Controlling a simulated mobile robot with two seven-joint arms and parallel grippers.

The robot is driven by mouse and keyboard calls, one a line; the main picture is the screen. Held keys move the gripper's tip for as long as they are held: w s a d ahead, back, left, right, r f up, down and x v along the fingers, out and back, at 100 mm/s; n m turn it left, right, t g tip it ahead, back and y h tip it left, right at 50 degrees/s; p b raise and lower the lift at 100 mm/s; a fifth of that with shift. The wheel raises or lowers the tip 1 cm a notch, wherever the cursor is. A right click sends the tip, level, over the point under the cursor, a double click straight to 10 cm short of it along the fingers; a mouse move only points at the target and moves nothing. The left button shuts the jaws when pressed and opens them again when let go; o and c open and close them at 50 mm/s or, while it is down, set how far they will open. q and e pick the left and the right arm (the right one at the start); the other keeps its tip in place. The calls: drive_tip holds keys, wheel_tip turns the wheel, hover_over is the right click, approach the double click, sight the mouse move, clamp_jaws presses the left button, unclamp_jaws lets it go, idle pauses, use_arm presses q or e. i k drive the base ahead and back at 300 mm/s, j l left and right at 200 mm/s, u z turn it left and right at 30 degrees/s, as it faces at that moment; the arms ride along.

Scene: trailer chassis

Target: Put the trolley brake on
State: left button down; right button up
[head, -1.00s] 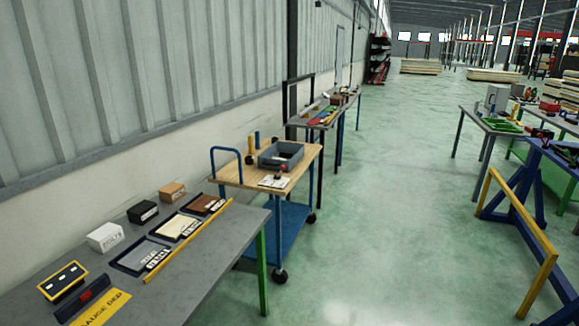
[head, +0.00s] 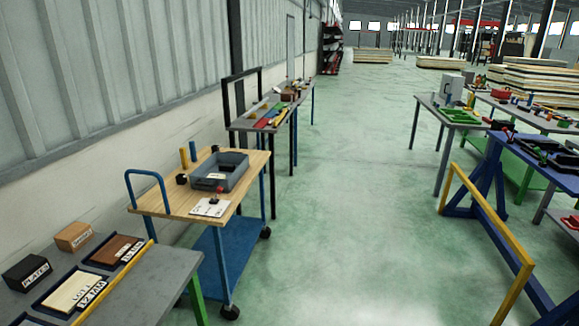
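The trolley (head: 163,198) stands left of centre against the wall side, with a wooden top, a blue push handle (head: 146,174) at its left end, and a blue lower shelf (head: 232,243). Dark castors show at its near corner (head: 230,312) and right corner (head: 265,232). On its top, a small red-topped part (head: 220,189) stands by a white card (head: 210,207); I cannot tell whether it is the brake control. A grey bin (head: 232,172) sits behind it. Neither of my grippers is in view.
A grey table (head: 178,272) with labelled boxes and trays is at the near left. Another table (head: 262,122) stands beyond the trolley. A yellow-and-blue frame (head: 488,215) and workbenches are on the right. The green floor (head: 350,220) between is clear.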

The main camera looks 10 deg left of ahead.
sight(220, 189)
drive_tip(key=i+l, duration=0.1)
drive_tip(key=i, duration=0.7)
drive_tip(key=i+u, duration=0.1)
drive_tip(key=i, duration=0.75)
drive_tip(key=i+l+u, duration=0.2)
drive_tip(key=i+u, duration=0.2)
drive_tip(key=i+l+u, duration=0.35)
drive_tip(key=i, duration=0.25)
drive_tip(key=i+l+u, duration=0.4)
drive_tip(key=i+l, duration=0.05)
drive_tip(key=l, duration=0.05)
